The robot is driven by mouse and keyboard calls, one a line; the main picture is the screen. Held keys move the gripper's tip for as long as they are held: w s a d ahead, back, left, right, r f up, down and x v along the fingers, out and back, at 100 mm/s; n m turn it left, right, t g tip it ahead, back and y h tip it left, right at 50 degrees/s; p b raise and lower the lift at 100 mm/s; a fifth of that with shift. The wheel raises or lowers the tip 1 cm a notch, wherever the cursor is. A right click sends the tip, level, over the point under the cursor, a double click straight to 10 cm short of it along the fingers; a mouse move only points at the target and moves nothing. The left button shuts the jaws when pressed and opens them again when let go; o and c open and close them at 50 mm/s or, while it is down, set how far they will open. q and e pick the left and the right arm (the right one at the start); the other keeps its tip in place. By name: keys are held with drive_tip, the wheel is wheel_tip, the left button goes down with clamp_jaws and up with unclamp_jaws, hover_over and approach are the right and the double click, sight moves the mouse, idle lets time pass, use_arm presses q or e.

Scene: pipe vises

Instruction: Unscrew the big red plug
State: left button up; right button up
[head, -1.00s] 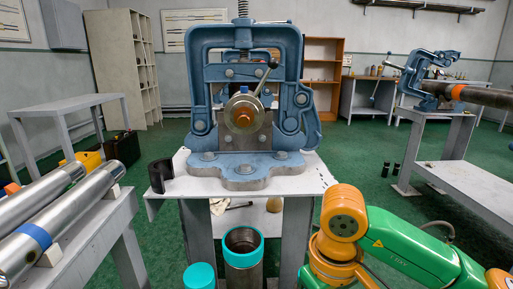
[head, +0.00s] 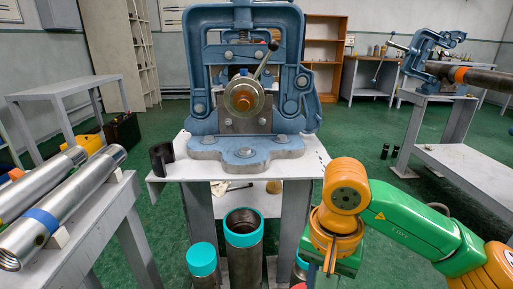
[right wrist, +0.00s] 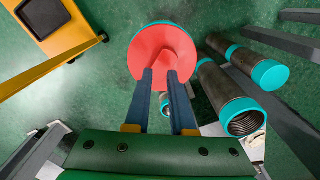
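The big red plug (right wrist: 162,45) is a flat red disc near the centre of the right wrist view. A turquoise rim shows behind its edge. My right gripper (right wrist: 161,72) reaches over it, with two dark fingers in front of its lower part and a gap between them. I cannot tell whether the fingers touch any raised part of the plug. In the head view a bit of red (head: 298,286) shows at the bottom edge, below my right wrist (head: 335,245); the fingers are mostly hidden there. My left gripper is not in view.
A blue pipe vise (head: 245,150) stands on a grey table (head: 315,165). Below are an open turquoise-collared pipe (head: 243,240) and a turquoise-topped pipe (head: 201,262). Steel pipes (head: 75,195) lie on the left bench.

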drive_tip(key=m, duration=1.3)
drive_tip(key=shift+s+a, duration=0.1)
drive_tip(key=shift+s, duration=0.05)
drive_tip(key=m, duration=0.5)
drive_tip(key=shift+a+m+b, duration=0.1)
drive_tip(key=shift+m+b, duration=0.2)
drive_tip(key=m, duration=0.6)
drive_tip(key=shift+a+m, duration=0.1)
drive_tip(key=shift+m, duration=0.2)
drive_tip(key=shift+f+b, duration=1.15)
drive_tip(key=shift+r, duration=0.1)
drive_tip(key=shift+c, duration=0.2)
